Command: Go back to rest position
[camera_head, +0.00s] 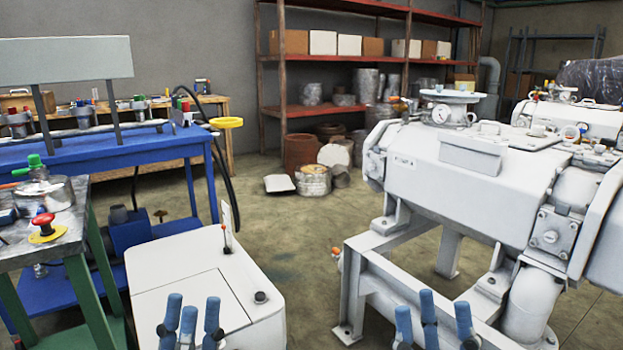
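My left gripper (191,322) is at the bottom edge, left of the middle, in front of a low white unit (185,290). Its blue-tipped fingers point up and stand apart, with nothing seen between them. My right gripper (434,320) is at the bottom edge, right of the middle, in front of the white frame of the large vacuum machine (450,185). Its blue-tipped fingers are spread wider and hold nothing that I can see. Both wrists and arms are cut off by the bottom edge.
A blue workbench (150,145) and a green-legged metal table (75,230) with a red button (43,220) stand at left. A red shelf (340,107) stands against the back wall. Open floor (300,235) lies between the white unit and the machine.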

